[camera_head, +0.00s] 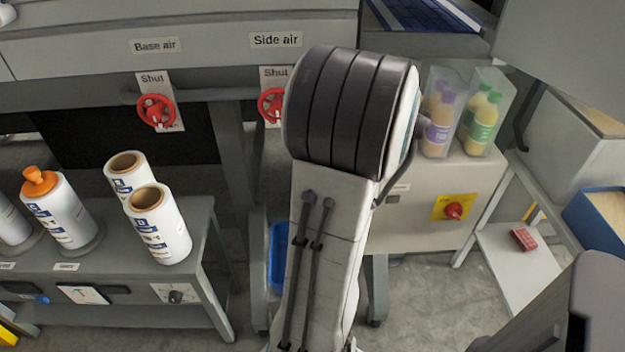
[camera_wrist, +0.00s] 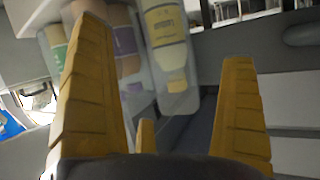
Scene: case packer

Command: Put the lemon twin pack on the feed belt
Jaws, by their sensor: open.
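The lemon twin pack (camera_wrist: 166,25) shows in the wrist view as a clear pack with a pale yellow label, upside down in the picture. It lies in the gap between the fingers of my gripper (camera_wrist: 164,42), beyond them. My gripper is open, and I see no contact with the pack. In the head view my arm covers my gripper, and I cannot see the lemon pack there. I cannot make out the feed belt for certain in either view.
A purple-label pack (camera_head: 437,115) and a green-label pack (camera_head: 485,115) stand together on a beige cabinet (camera_head: 405,225). In the wrist view they are left of the lemon pack. Film rolls (camera_head: 160,225) stand on the left bench. A blue box (camera_head: 598,220) is at right.

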